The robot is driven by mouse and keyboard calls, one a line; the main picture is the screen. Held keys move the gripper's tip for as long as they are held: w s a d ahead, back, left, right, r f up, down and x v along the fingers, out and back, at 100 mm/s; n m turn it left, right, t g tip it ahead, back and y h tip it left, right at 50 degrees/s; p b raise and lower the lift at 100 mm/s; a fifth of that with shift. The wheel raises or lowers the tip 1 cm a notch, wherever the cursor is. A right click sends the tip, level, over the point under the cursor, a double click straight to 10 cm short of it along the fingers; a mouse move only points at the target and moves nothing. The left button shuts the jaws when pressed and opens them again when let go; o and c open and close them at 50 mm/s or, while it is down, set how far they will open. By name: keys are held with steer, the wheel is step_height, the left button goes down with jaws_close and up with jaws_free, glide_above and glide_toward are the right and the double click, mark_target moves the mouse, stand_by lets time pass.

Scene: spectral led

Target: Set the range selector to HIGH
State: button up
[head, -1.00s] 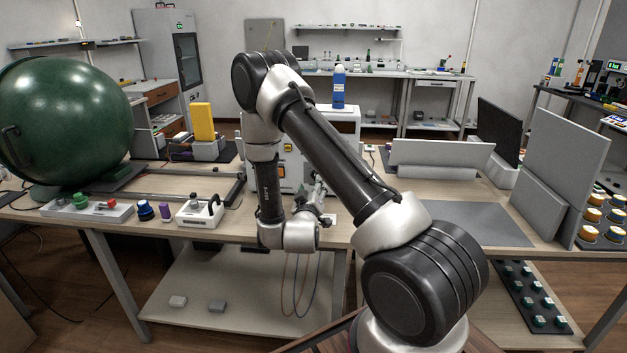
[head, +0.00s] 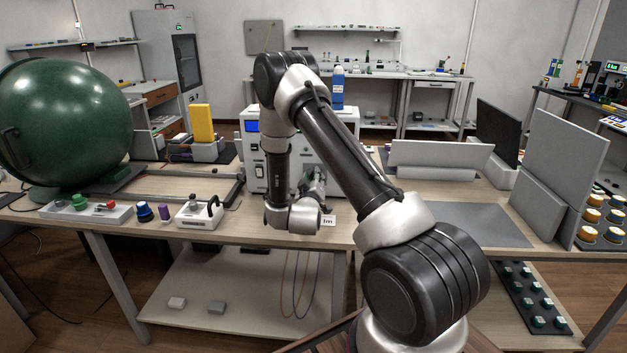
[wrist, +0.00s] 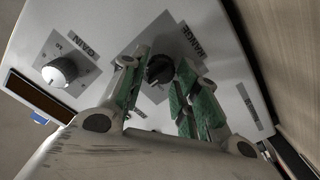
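The white instrument box (head: 255,178) stands on the bench behind my arm, with a blue display on its upper left. In the wrist view its panel (wrist: 105,22) carries a black selector knob (wrist: 159,70) beside the label RANGE (wrist: 190,40). The knob's exact setting is too small to read. My gripper (wrist: 164,66) is open, with its green-padded fingers on either side of the knob in the picture. I cannot tell whether they touch it. In the head view my gripper (head: 317,180) is in front of the box, and the knob is hidden.
A silver GAIN knob (wrist: 59,71) sits on the same panel, left of RANGE, above a dark display window (wrist: 38,97). A large green sphere (head: 65,120) stands on the left of the bench. Grey panels (head: 440,155) stand on the right, behind a bare grey mat (head: 470,222).

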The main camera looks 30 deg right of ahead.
steer(key=c, duration=0.4)
steer(key=shift+o, duration=0.2)
steer(key=shift+m, duration=0.4)
steer(key=shift+s+d+m, duration=0.1)
steer(key=shift+m, duration=4.5)
steer(key=o, duration=1)
